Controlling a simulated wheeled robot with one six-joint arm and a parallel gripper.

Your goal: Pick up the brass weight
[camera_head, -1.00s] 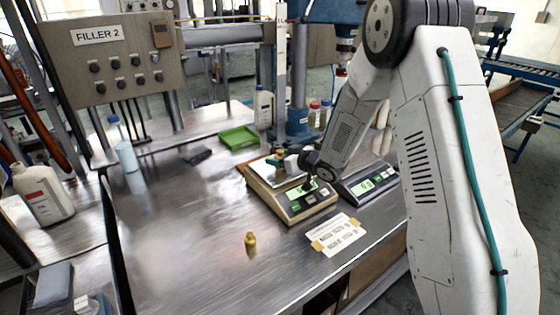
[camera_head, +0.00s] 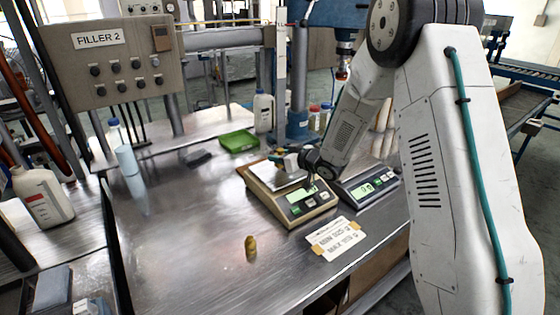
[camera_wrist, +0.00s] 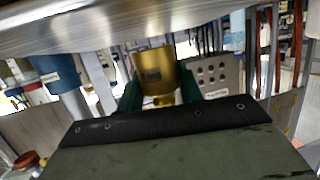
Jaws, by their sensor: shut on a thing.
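In the wrist view a brass weight (camera_wrist: 155,74), a cylinder with a narrow knob, sits between my dark green fingers. My gripper (camera_head: 279,156) is shut on it, above the pan of the beige scale (camera_head: 310,210). The wrist picture appears upside down, with a bright metal surface close to the weight's flat end; I cannot tell whether they touch. In the head view the held weight is small and mostly hidden by my gripper. A second small brass-coloured piece (camera_head: 250,247) stands on the steel table, apart from my gripper.
A second scale (camera_head: 368,187) stands right of the beige one. A printed card (camera_head: 337,239) lies in front. A green tray (camera_head: 238,141) and a white bottle (camera_head: 263,112) are behind. The table's left middle (camera_head: 190,220) is mostly clear.

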